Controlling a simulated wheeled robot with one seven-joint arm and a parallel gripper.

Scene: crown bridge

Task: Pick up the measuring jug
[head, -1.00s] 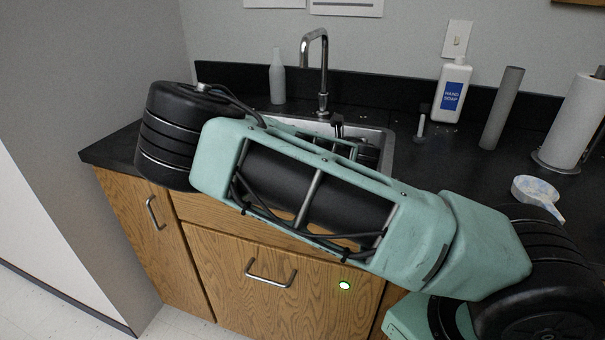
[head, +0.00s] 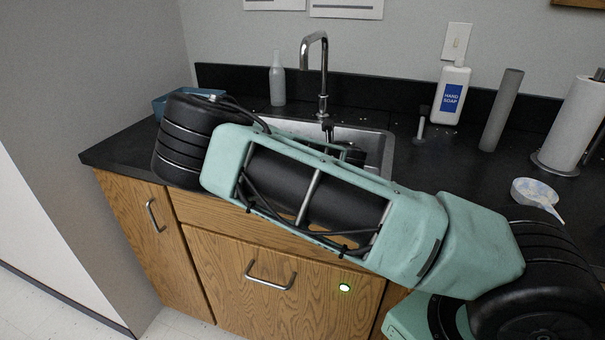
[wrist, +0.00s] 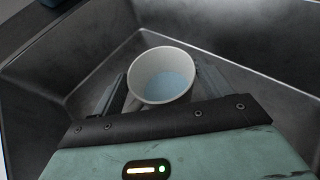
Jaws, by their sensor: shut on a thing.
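The measuring jug (wrist: 162,76) shows in the wrist view as a pale, round-mouthed vessel with a light blue inside. It is between the two fingers of my gripper (wrist: 164,88), which is shut on it. The jug is seen from above, over or in the metal sink basin (wrist: 95,62). I cannot tell whether its base touches the sink floor. In the head view my arm hides the jug, and the gripper shows only as a dark part by the sink.
The faucet (head: 322,75) rises behind the sink (head: 372,142). A grey bottle (head: 277,80), hand soap (head: 450,95), a grey cylinder (head: 501,110), a paper towel roll (head: 575,120) and a white scoop-shaped dish (head: 535,192) stand on the black counter. A blue object (head: 165,104) is at the left.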

